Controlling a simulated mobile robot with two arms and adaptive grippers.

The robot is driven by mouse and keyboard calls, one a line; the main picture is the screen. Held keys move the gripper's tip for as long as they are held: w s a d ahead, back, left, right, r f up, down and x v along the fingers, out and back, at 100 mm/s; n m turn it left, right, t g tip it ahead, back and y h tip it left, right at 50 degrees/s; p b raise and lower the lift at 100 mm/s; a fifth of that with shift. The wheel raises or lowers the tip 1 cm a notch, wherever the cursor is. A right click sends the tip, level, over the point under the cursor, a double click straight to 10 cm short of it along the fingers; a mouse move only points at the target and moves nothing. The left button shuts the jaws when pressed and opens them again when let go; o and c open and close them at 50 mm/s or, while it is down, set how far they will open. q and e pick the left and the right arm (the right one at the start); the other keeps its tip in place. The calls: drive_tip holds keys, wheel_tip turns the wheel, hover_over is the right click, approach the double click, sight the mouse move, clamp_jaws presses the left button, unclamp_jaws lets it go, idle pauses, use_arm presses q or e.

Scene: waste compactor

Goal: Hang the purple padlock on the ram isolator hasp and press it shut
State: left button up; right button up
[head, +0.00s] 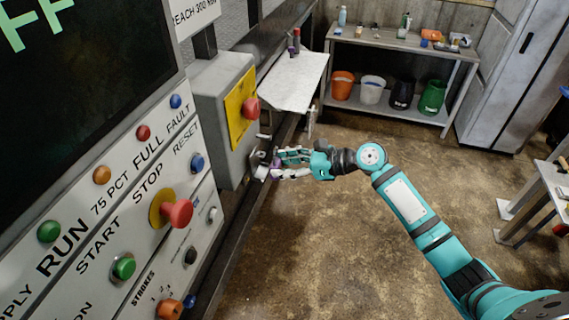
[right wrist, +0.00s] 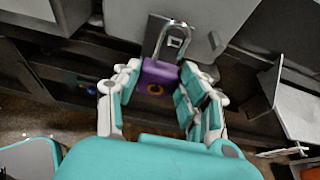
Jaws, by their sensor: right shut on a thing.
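The purple padlock (right wrist: 158,76) is between the fingers of my right gripper (right wrist: 160,80). Its silver shackle (right wrist: 163,40) points up, away from the palm. The shackle overlaps a grey metal plate with a slot, apparently the hasp (right wrist: 174,42); I cannot tell whether it passes through the slot or whether the padlock is closed. In the head view my right gripper (head: 284,163) is shut on the padlock (head: 275,162), just below the grey isolator box (head: 222,120) with its yellow panel and red knob. The fingers partly hide the padlock there. My left gripper is not in view.
The control panel (head: 125,225) with buttons and a red stop knob (head: 178,213) is at the left. A pale ledge (head: 290,80) juts out beyond the isolator box. A shelf (head: 400,45) with buckets stands at the back. The floor in the middle is clear.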

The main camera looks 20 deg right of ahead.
sight(277, 162)
drive_tip(key=shift+w+a, duration=0.6)
drive_tip(key=shift+a, duration=0.3)
drive_tip(key=shift+w+a, duration=0.6)
drive_tip(key=shift+a, duration=0.25)
idle(0.5)
drive_tip(key=shift+f, duration=0.2)
idle(0.5)
drive_tip(key=o, duration=1.1)
drive_tip(key=shift+c, duration=0.4)
drive_tip(key=shift+s+d+r, duration=0.1)
drive_tip(key=shift+s+d, duration=0.2)
drive_tip(key=shift+d, duration=0.2)
drive_tip(key=shift+v, duration=3)
drive_tip(key=shift+a, duration=0.1)
